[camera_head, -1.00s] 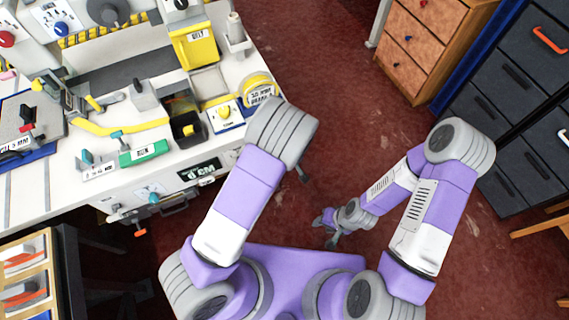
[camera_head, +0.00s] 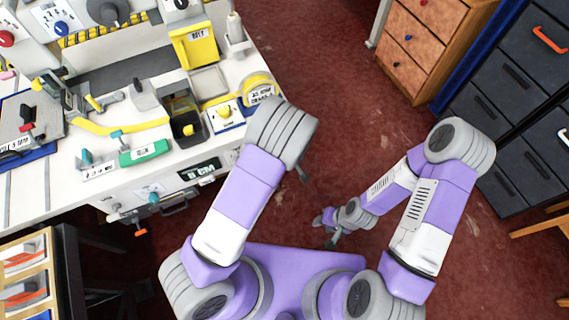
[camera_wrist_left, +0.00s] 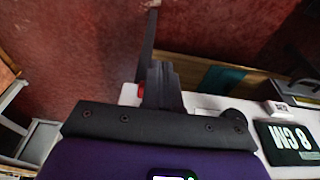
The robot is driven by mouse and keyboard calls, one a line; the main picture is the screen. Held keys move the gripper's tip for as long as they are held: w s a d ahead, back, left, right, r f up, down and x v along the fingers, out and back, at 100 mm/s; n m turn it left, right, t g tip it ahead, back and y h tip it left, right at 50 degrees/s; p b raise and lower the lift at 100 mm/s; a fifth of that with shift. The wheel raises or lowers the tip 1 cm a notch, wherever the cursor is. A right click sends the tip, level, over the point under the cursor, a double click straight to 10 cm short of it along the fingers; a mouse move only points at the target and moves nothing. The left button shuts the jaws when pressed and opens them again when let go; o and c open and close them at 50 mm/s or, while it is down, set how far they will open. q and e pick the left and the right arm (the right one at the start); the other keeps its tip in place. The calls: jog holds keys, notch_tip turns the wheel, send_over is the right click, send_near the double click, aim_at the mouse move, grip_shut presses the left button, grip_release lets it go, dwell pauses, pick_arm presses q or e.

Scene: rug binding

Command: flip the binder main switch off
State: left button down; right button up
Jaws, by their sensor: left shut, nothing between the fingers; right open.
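I cannot tell which control is the main switch. My left gripper (camera_wrist_left: 152,25) is shut and empty in the left wrist view, over the red floor by the bench; my left arm hides most of it in the head view. My right gripper (camera_head: 329,230) is open and empty, low over the floor, away from the bench.
A wooden drawer unit (camera_head: 420,45) and dark cabinet (camera_head: 520,150) stand at right. A shelf rack (camera_head: 25,280) is at lower left. Red floor between is clear.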

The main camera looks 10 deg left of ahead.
dwell(0.7)
pick_arm(q)
jog(key=s+d+r+p, duration=0.4)
jog(key=s+r, duration=0.4)
jog(key=r, duration=0.2)
jog(key=shift+d+p, duration=0.4)
jog(key=shift+p, duration=0.45)
jog(key=shift+a+f, duration=0.1)
